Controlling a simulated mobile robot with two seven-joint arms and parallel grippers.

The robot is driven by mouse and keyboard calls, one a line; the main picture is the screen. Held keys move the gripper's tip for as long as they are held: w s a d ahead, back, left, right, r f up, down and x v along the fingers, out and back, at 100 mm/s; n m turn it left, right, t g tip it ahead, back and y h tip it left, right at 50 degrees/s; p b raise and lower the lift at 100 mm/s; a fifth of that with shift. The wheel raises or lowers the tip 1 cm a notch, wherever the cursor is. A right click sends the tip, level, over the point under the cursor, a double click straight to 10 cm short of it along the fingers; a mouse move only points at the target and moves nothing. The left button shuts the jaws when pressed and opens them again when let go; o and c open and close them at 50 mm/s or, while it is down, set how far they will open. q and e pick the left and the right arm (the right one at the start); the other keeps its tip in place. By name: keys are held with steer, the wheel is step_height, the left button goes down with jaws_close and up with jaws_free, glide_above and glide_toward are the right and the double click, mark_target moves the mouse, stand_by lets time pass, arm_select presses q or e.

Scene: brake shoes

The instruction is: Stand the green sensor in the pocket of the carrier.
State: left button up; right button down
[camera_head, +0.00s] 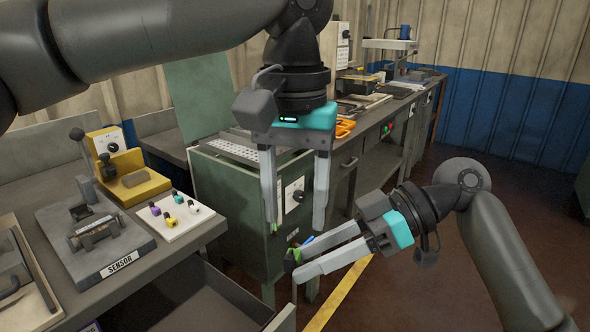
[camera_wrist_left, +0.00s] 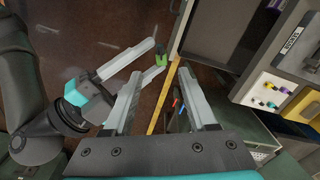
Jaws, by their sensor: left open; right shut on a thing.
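The green sensor (camera_head: 291,256) is small and sits between the fingertips of my right gripper (camera_head: 298,264), which is shut on it. It also shows in the left wrist view (camera_wrist_left: 161,61). My left gripper (camera_head: 295,226) is open and empty, pointing down just above the right gripper's tips. The likely carrier (camera_head: 95,232) is a grey metal part on the block labelled SENSOR (camera_head: 120,263), on the bench at the left. Its pocket is too small to make out. Both grippers are well to the right of it.
A white board (camera_head: 172,236) with several small coloured pieces lies beside the block. A yellow fixture (camera_head: 145,190) stands behind. An open drawer (camera_head: 205,300) juts out below the bench. A green cabinet (camera_head: 225,215) stands behind the grippers.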

mark_target(296, 253)
arm_select(q)
steer(key=shift+f, duration=3.2)
steer(key=shift+d, duration=0.1)
jaws_close()
arm_select(e)
steer(key=c, duration=0.7)
jaws_free()
steer(key=o, duration=0.4)
